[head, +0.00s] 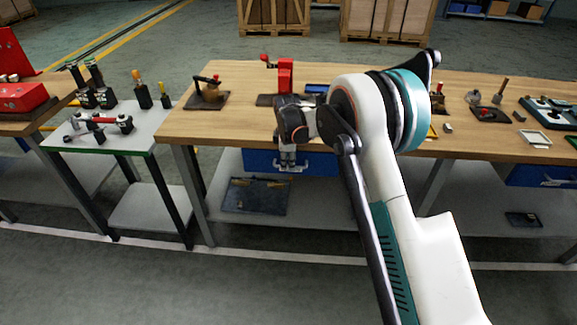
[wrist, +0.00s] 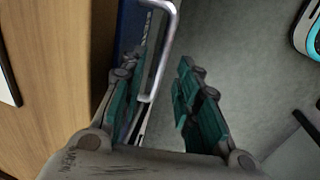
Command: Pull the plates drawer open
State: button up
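A blue drawer (head: 325,165) hangs under the middle workbench top, and its front looks shut or nearly so. My gripper (head: 288,164) is in front of it, pointing down at its silver handle (head: 298,169). In the wrist view the blue drawer front (wrist: 128,32) is at the left, with partly hidden pale lettering that I cannot read. The handle (wrist: 167,48) shows as a bent metal bar. My gripper (wrist: 164,68) is open, and the bar lies between its teal fingers, closer to the left one. I cannot tell whether they touch.
The wooden workbench top (head: 235,122) is just above the drawer and carries several tools and fixtures. A second blue drawer (head: 530,174) is under the bench's right end. A dark flat tray (head: 255,196) lies on the lower shelf. The floor in front is clear.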

jog(key=shift+w+f, duration=0.15)
jog(key=shift+f, duration=0.65)
jog(key=shift+c, duration=0.2)
grip_shut()
